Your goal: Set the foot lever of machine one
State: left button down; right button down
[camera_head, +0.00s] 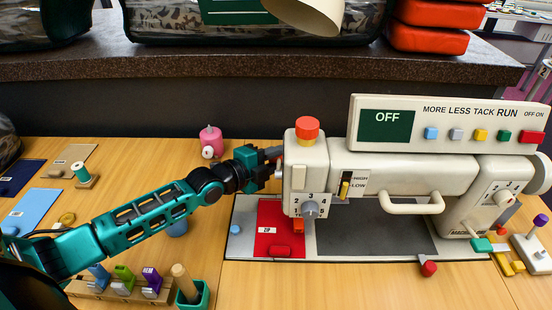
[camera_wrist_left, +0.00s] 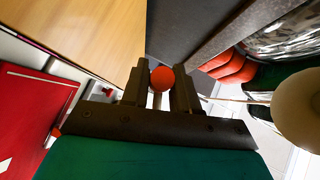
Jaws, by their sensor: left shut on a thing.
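The white machine (camera_head: 400,172) stands on the table, its display (camera_head: 386,118) reading OFF. It has a HIGH/LOW slider (camera_head: 345,186), a numbered dial (camera_head: 311,209) and a red knob on top (camera_head: 307,127). My left gripper (camera_head: 276,163) is at the left side of the machine's head. In the left wrist view, a red ball-ended lever (camera_wrist_left: 161,78) with a pale stem sits between the fingers (camera_wrist_left: 158,88), which are shut on it. In the head view the fingers largely hide this lever, so its setting cannot be told. My right gripper is not in view.
A red mat (camera_head: 268,213) lies left of the machine's head. A wooden rack (camera_head: 120,292) and a teal cup (camera_head: 193,295) are at the front left. Bagged comforters (camera_head: 250,22) sit on the shelf behind.

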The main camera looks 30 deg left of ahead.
aim_at(276, 160)
pick_arm(q)
jog(key=r+m+t+b, duration=0.2)
jog(key=shift+w+a+r+m+t+h, duration=0.1)
jog(key=shift+w+r+m+t+h, duration=0.1)
jog(key=shift+r+m+t+h, duration=0.5)
jog(key=shift+r+m+t, duration=0.2)
jog(key=shift+r, duration=0.1)
jog(key=shift+s+r+p, duration=0.15)
jog(key=shift+r+p, duration=0.15)
jog(key=shift+r, duration=0.45)
jog(key=shift+s+d+r, duration=0.2)
jog(key=shift+s+r, duration=0.05)
jog(key=shift+r, duration=0.4)
jog(key=shift+s+d+r+m+t+h, duration=0.1)
jog(key=shift+s+r+m+t+h, duration=0.2)
jog(key=shift+m, duration=0.4)
jog(key=shift+s+d+r+p, duration=0.1)
jog(key=shift+s+r+p, duration=0.05)
jog(key=shift+r+p, duration=0.2)
jog(key=shift+s+r, duration=0.1)
jog(key=shift+r, duration=0.05)
jog(key=c, duration=0.9)
grip_release()
jog(key=shift+c, duration=0.2)
